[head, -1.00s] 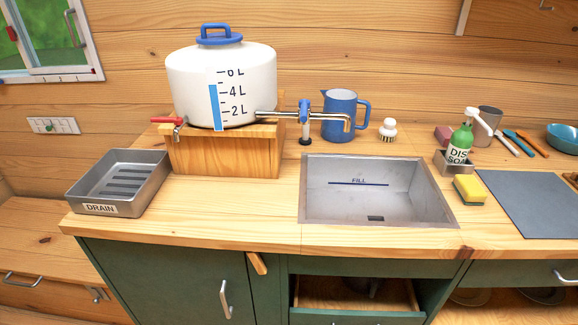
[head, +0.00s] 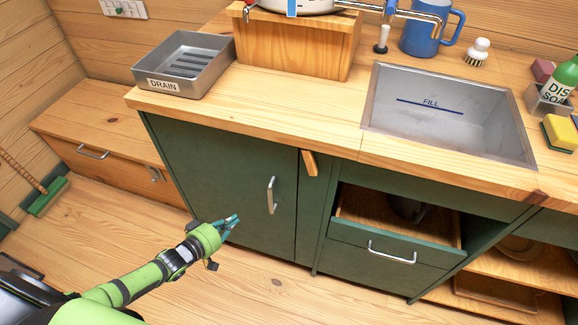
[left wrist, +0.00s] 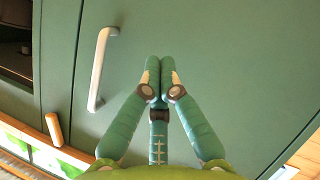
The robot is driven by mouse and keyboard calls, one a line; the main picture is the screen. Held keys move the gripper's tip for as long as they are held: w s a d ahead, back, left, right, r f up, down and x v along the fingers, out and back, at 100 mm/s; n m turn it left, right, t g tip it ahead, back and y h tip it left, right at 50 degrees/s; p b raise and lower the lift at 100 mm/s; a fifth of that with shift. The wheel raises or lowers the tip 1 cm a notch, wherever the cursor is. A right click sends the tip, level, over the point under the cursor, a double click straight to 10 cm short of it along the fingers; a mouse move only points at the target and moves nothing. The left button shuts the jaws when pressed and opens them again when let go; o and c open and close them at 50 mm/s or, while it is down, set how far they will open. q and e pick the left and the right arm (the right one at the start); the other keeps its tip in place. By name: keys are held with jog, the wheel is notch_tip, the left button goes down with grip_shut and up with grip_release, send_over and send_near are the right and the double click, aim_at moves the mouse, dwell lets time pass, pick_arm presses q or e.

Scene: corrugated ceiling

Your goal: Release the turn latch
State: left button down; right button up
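The turn latch (head: 309,163) is a small wooden bar on the green cabinet front, just under the counter edge. It sits close to upright, slightly tilted, on the narrow strip right of the closed green door (head: 226,182). In the left wrist view the latch (left wrist: 54,130) is at lower left. The door's metal handle (head: 271,195) also shows in the left wrist view (left wrist: 101,68). My left gripper (head: 235,218) is in front of the lower door, left of and below the latch. Its fingertips (left wrist: 160,62) are together with nothing between them. My right gripper is out of view.
The drawer (head: 392,251) right of the latch is partly open. The counter edge overhangs the door. The drain tray (head: 188,67), wooden tank stand (head: 293,45) and sink (head: 448,115) are above. The floor before the door is clear.

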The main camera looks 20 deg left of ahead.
aim_at(310, 162)
pick_arm(q)
jog(key=d+r+n+t+h+b, duration=0.1)
jog(key=d+r+n+h+b, duration=0.3)
jog(key=r, duration=0.6)
jog(key=d+r+n+h+p, duration=0.1)
jog(key=r+h, duration=0.5)
jog(key=r, duration=0.5)
jog(key=x, duration=0.3)
jog(key=p+x, duration=0.1)
jog(key=x, duration=0.6)
jog(key=shift+w+a+r, duration=0.25)
jog(key=shift+w, duration=0.1)
jog(key=d+p, duration=0.1)
jog(key=d+r, duration=0.1)
jog(key=d, duration=0.1)
jog(key=shift+d+p, duration=0.1)
jog(key=shift+p, duration=0.25)
jog(key=shift+d, duration=0.25)
jog(key=shift+d+f, duration=0.1)
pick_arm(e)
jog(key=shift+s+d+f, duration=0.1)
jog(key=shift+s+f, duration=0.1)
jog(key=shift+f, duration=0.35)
